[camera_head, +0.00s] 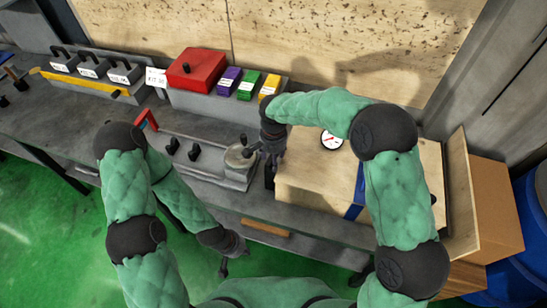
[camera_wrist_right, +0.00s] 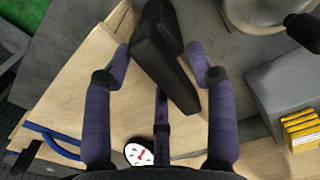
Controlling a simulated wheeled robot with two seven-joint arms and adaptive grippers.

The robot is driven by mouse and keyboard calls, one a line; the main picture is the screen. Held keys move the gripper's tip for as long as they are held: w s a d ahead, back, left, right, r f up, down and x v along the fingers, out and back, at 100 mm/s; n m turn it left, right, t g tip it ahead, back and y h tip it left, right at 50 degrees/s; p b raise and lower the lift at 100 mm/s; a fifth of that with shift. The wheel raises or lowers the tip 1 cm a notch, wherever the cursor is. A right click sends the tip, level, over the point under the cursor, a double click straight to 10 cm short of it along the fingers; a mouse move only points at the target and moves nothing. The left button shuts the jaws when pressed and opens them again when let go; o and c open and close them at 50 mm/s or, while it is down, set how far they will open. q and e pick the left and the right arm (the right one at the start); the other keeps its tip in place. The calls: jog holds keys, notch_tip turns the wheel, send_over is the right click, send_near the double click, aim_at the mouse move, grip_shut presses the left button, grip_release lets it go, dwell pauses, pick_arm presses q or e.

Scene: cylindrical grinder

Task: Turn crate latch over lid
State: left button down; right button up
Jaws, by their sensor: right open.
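The wooden crate (camera_head: 312,178) stands on the bench right of centre in the head view, with its pale lid (camera_wrist_right: 75,95) filling much of the right wrist view. A black latch (camera_wrist_right: 165,55) sits at the crate's edge; in the head view a dark part (camera_head: 269,177) shows there. My right gripper (camera_head: 272,157) is over that edge, its open fingers on either side of the latch. I cannot tell whether they touch it. My left gripper (camera_head: 232,265) hangs low in front of the bench, apart from the crate; its finger opening is unclear.
A round dial (camera_head: 331,139) and a blue strap (camera_head: 357,192) are on the crate. A grey metal fixture (camera_head: 238,165) stands close left of it. Behind are a red box (camera_head: 196,70) and coloured packs (camera_head: 246,86). A cardboard box (camera_head: 495,210) stands at right.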

grip_shut()
